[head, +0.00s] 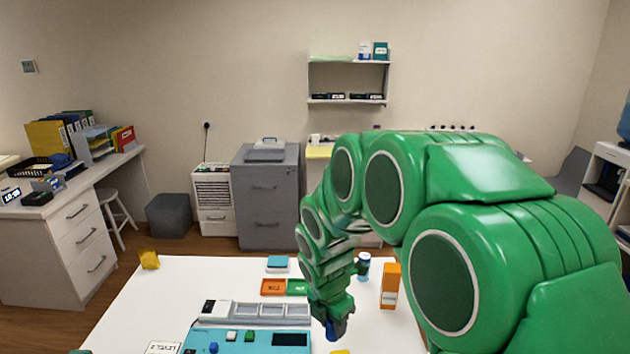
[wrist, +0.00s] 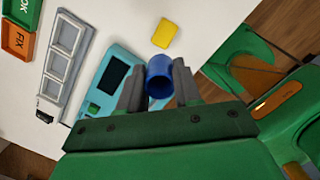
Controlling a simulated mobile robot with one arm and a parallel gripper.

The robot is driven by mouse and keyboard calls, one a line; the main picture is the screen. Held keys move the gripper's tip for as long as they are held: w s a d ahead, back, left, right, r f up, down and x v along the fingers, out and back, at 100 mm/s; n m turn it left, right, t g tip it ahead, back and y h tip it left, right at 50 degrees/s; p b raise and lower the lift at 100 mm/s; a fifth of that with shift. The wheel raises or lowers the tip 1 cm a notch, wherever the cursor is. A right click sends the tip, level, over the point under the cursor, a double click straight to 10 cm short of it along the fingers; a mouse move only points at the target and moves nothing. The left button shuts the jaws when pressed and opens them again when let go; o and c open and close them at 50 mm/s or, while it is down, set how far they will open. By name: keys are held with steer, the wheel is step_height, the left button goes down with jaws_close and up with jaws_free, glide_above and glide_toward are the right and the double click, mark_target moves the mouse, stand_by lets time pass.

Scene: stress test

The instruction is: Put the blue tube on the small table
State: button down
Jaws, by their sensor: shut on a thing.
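The blue tube (wrist: 158,76) is between the two fingers of my gripper (wrist: 159,88) in the wrist view, with its open round end facing the camera. My gripper is shut on it. In the head view the blue tube (head: 333,328) shows just below my gripper (head: 330,312), over the front part of a white table (head: 130,309). I cannot tell whether the tube touches the table. My green arm hides part of the table and the room behind it. I cannot make out which piece of furniture is the small table.
On the white table are a teal device (head: 250,341), a grey divided tray (head: 256,312), orange (head: 273,287) and green (head: 297,287) trays, an orange box (head: 390,285), a bottle (head: 363,265) and a yellow block (wrist: 165,33). A grey cabinet (head: 268,200) stands behind.

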steer(key=w+d+f+m+g, duration=0.1)
steer(key=w+d+f+m, duration=0.1)
steer(key=m, duration=0.7)
steer(key=w+d+f+m+g, duration=0.1)
steer(key=w+d+f+m, duration=0.1)
steer(key=w+d+m, duration=0.3)
steer(key=w+d+f+m+g+y, duration=0.1)
steer(key=w+d+m, duration=0.3)
steer(key=m, duration=0.9)
steer(key=shift+w+f, duration=0.45)
steer(key=shift+w, duration=0.3)
steer(key=shift+r, duration=0.1)
